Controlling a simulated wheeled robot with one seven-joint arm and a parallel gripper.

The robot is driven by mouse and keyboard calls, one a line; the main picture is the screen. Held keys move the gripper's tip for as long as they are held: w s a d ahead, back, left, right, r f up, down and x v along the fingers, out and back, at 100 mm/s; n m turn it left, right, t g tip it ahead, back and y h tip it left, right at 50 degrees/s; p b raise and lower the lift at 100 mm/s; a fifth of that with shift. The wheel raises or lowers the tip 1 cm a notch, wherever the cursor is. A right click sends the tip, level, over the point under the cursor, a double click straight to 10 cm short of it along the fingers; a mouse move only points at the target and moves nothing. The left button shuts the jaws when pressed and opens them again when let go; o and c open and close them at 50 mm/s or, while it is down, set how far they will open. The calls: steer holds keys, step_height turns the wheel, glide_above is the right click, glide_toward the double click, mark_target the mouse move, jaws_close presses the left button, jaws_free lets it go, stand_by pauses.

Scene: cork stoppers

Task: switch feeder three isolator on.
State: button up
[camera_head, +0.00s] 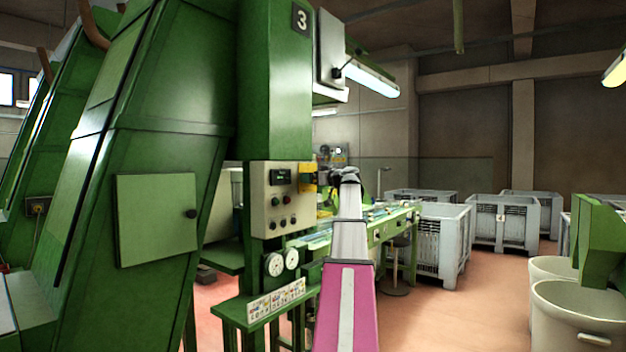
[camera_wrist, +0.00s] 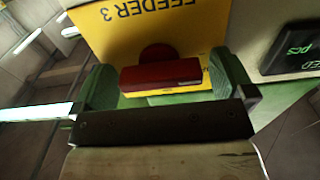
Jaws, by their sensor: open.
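The feeder three isolator shows in the wrist view as a yellow plate (camera_wrist: 215,22) lettered FEEDER 3, upside down, with a red handle (camera_wrist: 162,76) on it. The handle's bar lies crosswise in the picture, roughly in line with the lettering. My gripper (camera_wrist: 165,82) is open, with one finger to each side of the red handle; I cannot tell whether either touches it. In the head view the yellow plate (camera_head: 308,172) is small, at the right edge of the control panel (camera_head: 262,205). My gripper (camera_head: 326,183) is in front of it and hides the handle there.
A dark display (camera_wrist: 297,47) is beside the plate in the wrist view. The panel has knobs, with gauges (camera_head: 283,262) below. A tall green machine (camera_head: 150,150) stands at left. Grey crates (camera_head: 440,235) and white bins (camera_head: 575,310) stand at right, with open floor between.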

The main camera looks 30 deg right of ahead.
steer(key=c, duration=0.9)
steer(key=shift+m, duration=0.3)
steer(key=m, duration=0.3)
steer(key=shift+m, duration=0.3)
steer(key=m, duration=0.4)
steer(key=shift+d+m, duration=0.1)
steer(key=shift+m, duration=0.2)
steer(key=m, duration=0.4)
steer(key=shift+f+m, duration=0.1)
steer(key=shift+m, duration=2.4)
steer(key=shift+f, duration=0.1)
